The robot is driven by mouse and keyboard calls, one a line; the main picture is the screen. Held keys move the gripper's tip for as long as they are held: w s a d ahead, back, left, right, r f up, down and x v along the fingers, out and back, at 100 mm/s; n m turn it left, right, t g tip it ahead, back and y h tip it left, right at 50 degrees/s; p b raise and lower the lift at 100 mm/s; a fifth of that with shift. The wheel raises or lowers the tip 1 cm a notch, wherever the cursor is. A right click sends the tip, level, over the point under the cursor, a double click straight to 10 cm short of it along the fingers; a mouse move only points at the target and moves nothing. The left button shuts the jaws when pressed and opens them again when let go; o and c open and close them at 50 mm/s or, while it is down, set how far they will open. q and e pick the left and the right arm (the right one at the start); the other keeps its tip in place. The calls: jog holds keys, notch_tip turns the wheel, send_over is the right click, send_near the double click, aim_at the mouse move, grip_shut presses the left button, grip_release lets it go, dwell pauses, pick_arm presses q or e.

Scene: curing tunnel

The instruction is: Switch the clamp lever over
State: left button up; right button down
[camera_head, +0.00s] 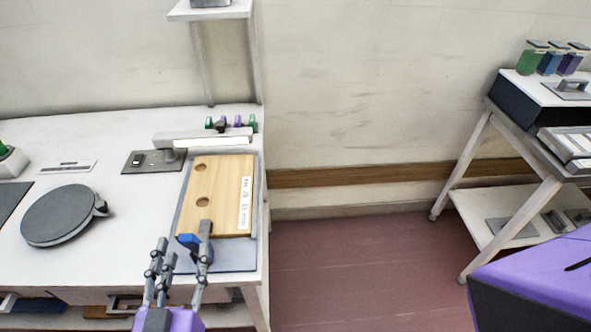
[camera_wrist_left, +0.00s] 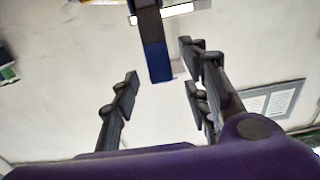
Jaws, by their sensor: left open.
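The clamp lever shows in the left wrist view as a dark bar with a blue end (camera_wrist_left: 157,60), reaching in from the top between the fingers. In the head view its blue end (camera_head: 187,241) shows at the front of the wooden board (camera_head: 222,205), partly hidden by a finger. My left gripper (camera_head: 182,241) is open, with one finger on each side of the blue end. It also shows open in the left wrist view (camera_wrist_left: 160,65), with visible gaps beside the lever. My right gripper is not in view.
The board lies on a grey plate (camera_head: 238,257) at the bench's right edge. A round grey disc (camera_head: 62,214) lies to the left. Another bench (camera_head: 515,130) is far right, across open floor.

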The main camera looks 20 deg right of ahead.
aim_at(188, 245)
pick_arm(q)
jog(key=shift+p+x, duration=0.35)
jog(key=shift+x, duration=1.95)
jog(key=shift+s, duration=0.1)
jog(key=shift+c, duration=0.5)
grip_shut()
